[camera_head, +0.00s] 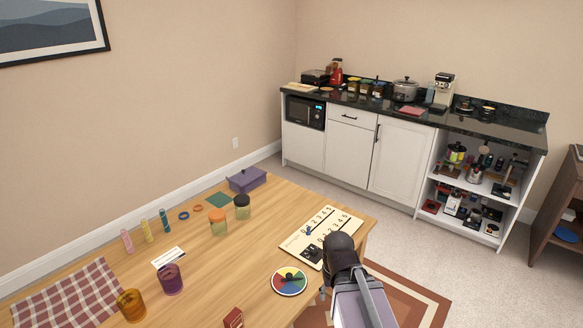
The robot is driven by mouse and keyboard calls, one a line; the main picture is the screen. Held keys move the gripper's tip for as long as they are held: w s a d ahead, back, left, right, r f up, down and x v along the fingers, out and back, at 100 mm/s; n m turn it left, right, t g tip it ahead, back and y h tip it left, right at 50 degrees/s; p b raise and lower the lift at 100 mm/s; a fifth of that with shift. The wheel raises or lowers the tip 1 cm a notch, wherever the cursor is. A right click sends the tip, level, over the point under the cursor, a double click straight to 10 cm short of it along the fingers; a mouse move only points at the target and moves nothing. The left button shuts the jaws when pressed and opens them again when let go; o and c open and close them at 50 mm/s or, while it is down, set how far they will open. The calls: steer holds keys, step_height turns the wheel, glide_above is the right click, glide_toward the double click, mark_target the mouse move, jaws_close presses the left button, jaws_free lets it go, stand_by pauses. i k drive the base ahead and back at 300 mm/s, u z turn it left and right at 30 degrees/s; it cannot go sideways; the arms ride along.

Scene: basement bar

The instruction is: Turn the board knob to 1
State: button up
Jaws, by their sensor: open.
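The cream board (344,217) lies near the right end of the wooden table, with dark numerals along it. A small blue piece, which looks like a knob (308,231), sits on the board's left part. I cannot read which number it points at. My gripper (312,254) is dark and open, over the front part of the board, just in front of the blue piece. Its fingers are small in the view, and I cannot tell if they touch the board. My wrist and arm come in from the lower right and hide the board's right front part.
A colour wheel disc (289,281) lies in front of the board. Jars (242,207) and a purple box (247,180) stand behind to the left. A red block (233,318) is at the front edge. The middle of the table (225,262) is mostly clear.

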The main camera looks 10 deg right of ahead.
mark_target(313, 250)
steer(key=z, duration=0.3)
steer(key=i, duration=1.25)
steer(key=u, duration=0.75)
